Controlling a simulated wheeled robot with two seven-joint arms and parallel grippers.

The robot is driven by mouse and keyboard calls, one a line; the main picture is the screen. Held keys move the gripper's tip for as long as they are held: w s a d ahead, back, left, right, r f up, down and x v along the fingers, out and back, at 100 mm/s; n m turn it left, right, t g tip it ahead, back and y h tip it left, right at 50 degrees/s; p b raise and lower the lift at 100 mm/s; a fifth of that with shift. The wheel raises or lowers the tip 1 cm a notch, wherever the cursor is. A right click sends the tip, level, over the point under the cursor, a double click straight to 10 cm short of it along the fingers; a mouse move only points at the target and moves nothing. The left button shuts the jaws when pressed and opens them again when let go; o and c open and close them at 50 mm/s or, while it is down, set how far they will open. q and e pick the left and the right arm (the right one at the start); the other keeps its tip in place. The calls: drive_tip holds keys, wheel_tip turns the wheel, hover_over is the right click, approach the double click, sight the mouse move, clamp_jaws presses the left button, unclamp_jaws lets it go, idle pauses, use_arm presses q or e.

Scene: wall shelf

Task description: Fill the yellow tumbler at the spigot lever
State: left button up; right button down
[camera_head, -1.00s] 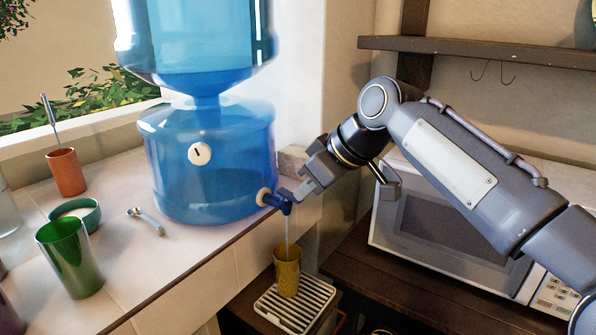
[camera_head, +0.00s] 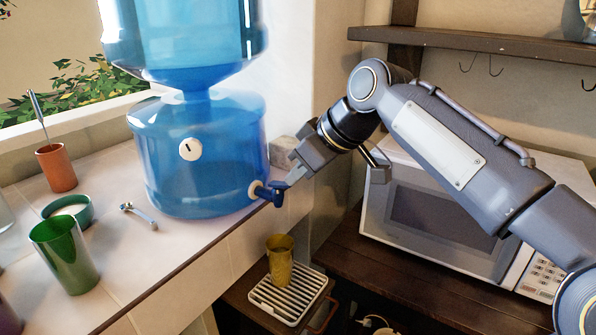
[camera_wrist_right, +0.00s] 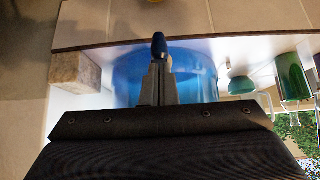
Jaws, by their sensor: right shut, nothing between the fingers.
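The yellow tumbler (camera_head: 279,262) stands upright on a white slatted drip tray (camera_head: 262,300), below the spigot. Its inside is too small to judge a water level. The blue spigot lever (camera_head: 276,194) sits at the lower right of the blue water dispenser (camera_head: 205,165). No stream shows below the spigot. My right gripper (camera_head: 291,181) is shut and empty, its fingertips right at the lever. In the right wrist view the shut fingertips (camera_wrist_right: 158,68) point at the blue lever (camera_wrist_right: 159,44); I cannot tell whether they touch. My left gripper is not in view.
A green cup (camera_head: 66,254), a teal bowl (camera_head: 68,211), a terracotta cup (camera_head: 56,167) and a small metal tool (camera_head: 139,214) stand or lie on the counter at left. A microwave (camera_head: 440,215) is under my right arm, with a shelf (camera_head: 480,42) above.

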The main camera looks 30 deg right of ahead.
wheel_tip(320, 180, up, 14)
drive_tip(key=p, duration=0.6)
drive_tip(key=shift+s+d+f, duration=0.15)
drive_tip(key=shift+s, duration=0.15)
drive_tip(key=shift+f, duration=0.1)
idle(1.2)
drive_tip(key=s+a+f+m, duration=0.2)
drive_tip(key=s+f, duration=0.3)
drive_tip(key=f, duration=0.4)
drive_tip(key=s+a+f+m+g+p, duration=0.1)
drive_tip(key=s+a+f, duration=0.3)
drive_tip(key=f, duration=0.6)
drive_tip(key=s+a+f+m, duration=0.3)
drive_tip(key=s+f, duration=0.5)
drive_tip(key=f, duration=0.2)
drive_tip(key=shift+s+y, duration=0.25)
drive_tip(key=shift+y, duration=0.15)
drive_tip(key=c, duration=2.1)
unclamp_jaws()
drive_tip(key=shift+f, duration=0.1)
